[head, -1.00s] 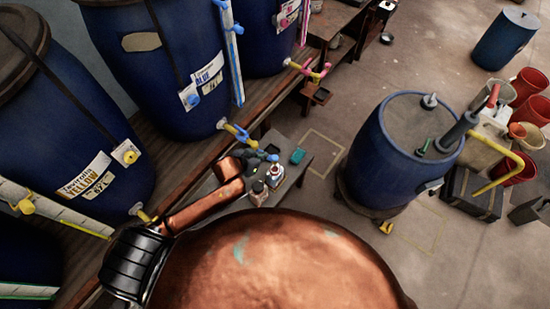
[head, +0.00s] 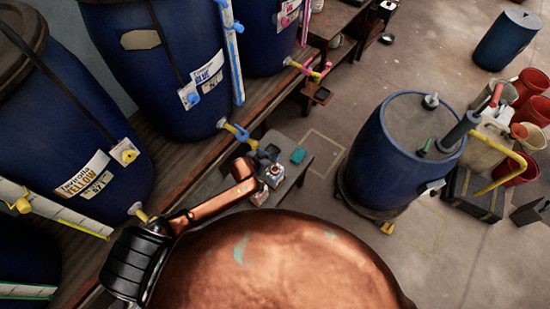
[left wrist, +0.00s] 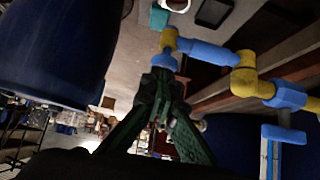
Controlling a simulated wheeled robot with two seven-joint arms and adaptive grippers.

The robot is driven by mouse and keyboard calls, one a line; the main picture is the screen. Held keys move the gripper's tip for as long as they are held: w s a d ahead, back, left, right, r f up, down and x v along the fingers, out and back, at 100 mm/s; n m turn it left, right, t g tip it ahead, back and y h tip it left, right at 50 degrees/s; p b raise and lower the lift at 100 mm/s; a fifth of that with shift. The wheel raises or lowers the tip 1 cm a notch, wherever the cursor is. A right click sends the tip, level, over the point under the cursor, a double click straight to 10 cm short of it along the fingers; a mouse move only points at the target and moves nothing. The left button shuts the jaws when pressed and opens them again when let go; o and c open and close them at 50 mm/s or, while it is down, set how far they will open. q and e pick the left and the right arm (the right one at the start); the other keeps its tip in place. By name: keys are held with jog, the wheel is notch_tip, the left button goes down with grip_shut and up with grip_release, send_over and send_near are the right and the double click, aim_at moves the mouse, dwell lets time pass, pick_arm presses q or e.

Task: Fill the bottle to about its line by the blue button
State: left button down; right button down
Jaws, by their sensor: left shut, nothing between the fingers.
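The blue vat (head: 160,70) stands on the bench at the upper left with a "BLUE" label. Its blue button (head: 193,98) sits on a white plate low on its front. Its blue and yellow tap (head: 238,132) reaches out over a small low table; the tap also shows in the left wrist view (left wrist: 215,54). Two small bottles stand on that table, one with red and white on it (head: 275,174) and one darker (head: 259,194). I cannot make out a fill line or level. My left gripper (left wrist: 164,78) is shut and empty, close to the tap's spout. My right gripper is out of view.
The yellow vat (head: 75,150) with its yellow button (head: 125,152) stands left, and another vat with a pink tap (head: 318,70) stands beyond. A teal block (head: 298,156) lies on the low table (head: 310,150). A blue drum (head: 380,165) with a pump stands right. Floor between is clear.

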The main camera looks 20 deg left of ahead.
pick_arm(q)
jog(key=f, duration=0.3)
jog(key=shift+s, duration=0.3)
jog(key=shift+a+f, duration=0.1)
jog(key=shift+s, duration=0.15)
jog(key=s+a+r+p, duration=0.2)
jog(key=s+r+p, duration=0.3)
jog(key=r, duration=0.7)
jog(key=shift+s+r, duration=0.25)
jog(key=shift+r, duration=0.1)
dwell(0.8)
